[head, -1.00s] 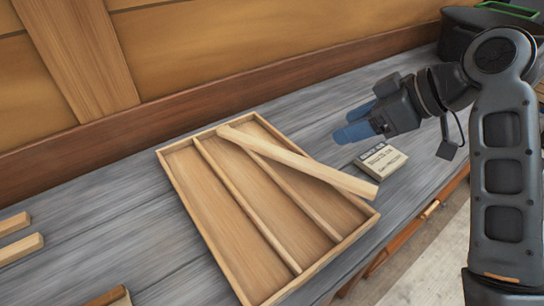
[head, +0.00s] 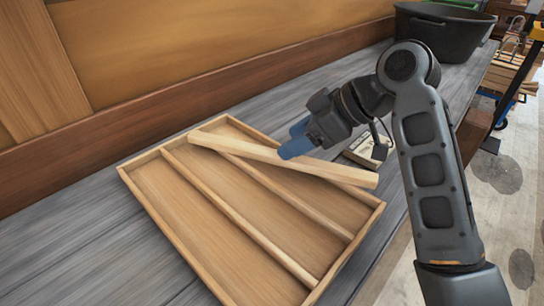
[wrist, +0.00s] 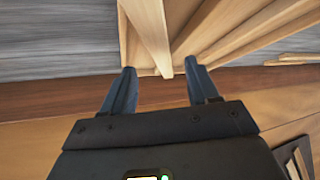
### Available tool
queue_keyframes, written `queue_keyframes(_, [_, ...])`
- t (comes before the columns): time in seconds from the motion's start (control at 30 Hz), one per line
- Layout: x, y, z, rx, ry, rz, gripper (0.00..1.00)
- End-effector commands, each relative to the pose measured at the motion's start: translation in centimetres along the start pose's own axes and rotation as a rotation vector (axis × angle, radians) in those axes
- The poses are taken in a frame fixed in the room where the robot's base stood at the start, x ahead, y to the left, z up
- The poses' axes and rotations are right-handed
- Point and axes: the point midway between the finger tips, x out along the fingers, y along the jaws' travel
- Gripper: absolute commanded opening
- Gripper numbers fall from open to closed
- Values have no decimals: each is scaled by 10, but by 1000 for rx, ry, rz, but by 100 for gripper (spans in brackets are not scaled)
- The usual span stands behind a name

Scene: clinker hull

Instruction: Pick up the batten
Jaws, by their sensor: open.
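The batten (head: 240,149) is a pale wooden strip. It lies slantwise across a shallow wooden tray (head: 165,222) with dividers, its near right end resting over the tray's right rim. My gripper (head: 296,142) has blue fingers and is at the batten's middle to far side in the head view; the gap between them is hard to judge. In the wrist view my gripper (wrist: 160,68) is open, and the batten (wrist: 149,30) runs up the picture between the lines of the two fingers. Nothing is held.
A small labelled block (head: 368,150) lies on the grey bench just right of the tray, close to my arm. A black tub (head: 440,35) stands at the far right of the bench. A wooden wall (head: 220,50) rises behind. The bench left of the tray is clear.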

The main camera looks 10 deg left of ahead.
Motion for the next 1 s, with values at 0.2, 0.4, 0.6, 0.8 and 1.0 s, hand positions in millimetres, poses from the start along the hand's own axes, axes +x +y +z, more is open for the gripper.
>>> queue_keyframes(0.2, [29, -2, 1, 0, -1, -3, 60])
queue_keyframes(0.4, [50, -1, 2, 0, 0, 0, 60])
queue_keyframes(0.6, [52, 0, 2, -1, 0, 1, 60])
queue_keyframes(0.8, [51, 0, 2, -1, 0, 1, 46])
queue_keyframes(1.0, [51, 0, 2, -1, 0, 1, 27])
